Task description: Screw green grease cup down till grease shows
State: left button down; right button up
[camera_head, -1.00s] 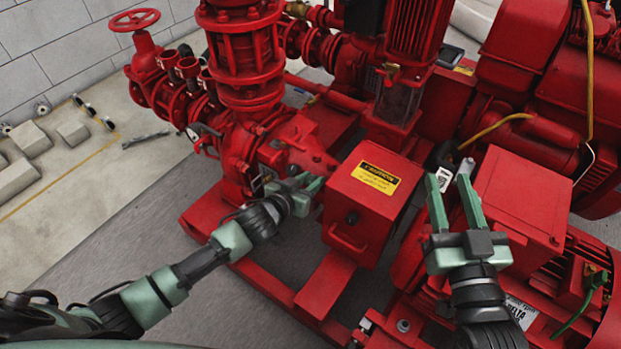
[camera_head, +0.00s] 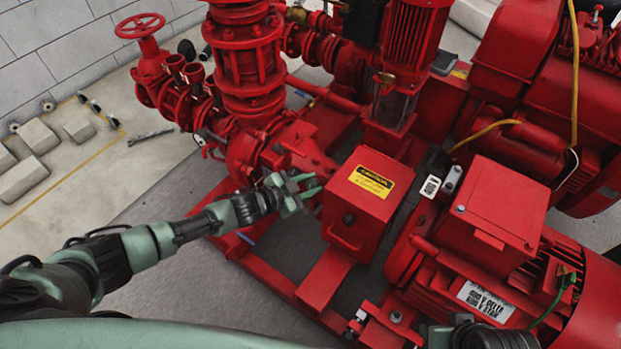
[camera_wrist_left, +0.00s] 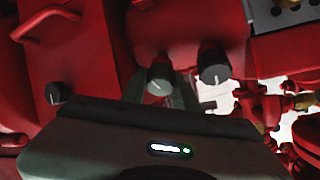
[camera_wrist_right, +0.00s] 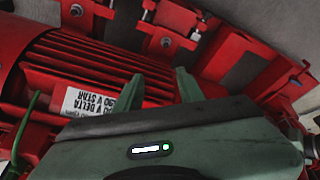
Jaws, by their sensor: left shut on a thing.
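My left gripper (camera_head: 308,188) reaches in between the pump casing and the guard box, with its fingers at the red housing.
The red guard box (camera_head: 367,200) with a yellow caution label stands right of my left gripper. A third dark knob (camera_wrist_left: 54,93) is on it. The finned red motor (camera_head: 440,275) is at right. Concrete blocks (camera_head: 36,136) lie on the floor at left.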

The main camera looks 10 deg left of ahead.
pick_arm(q)
jog(key=m+p, duration=0.1)
jog(key=m, duration=0.1)
jog(key=m+g+p, duration=0.1)
jog(key=m, duration=0.1)
jog(key=shift+d+r+g+h, duration=0.1)
jog(key=shift+g+h, duration=0.2)
jog(key=shift+m, duration=0.4)
pick_arm(e)
jog(key=s+x, duration=0.1)
jog(key=x, duration=0.8)
jog(key=shift+a+f+g, duration=0.15)
jog(key=shift+f+g, duration=0.15)
jog(key=shift+f, duration=0.15)
jog(key=shift+s, duration=0.15)
pick_arm(q)
jog(key=c, duration=1.3)
grip_release()
jog(key=shift+c, duration=0.2)
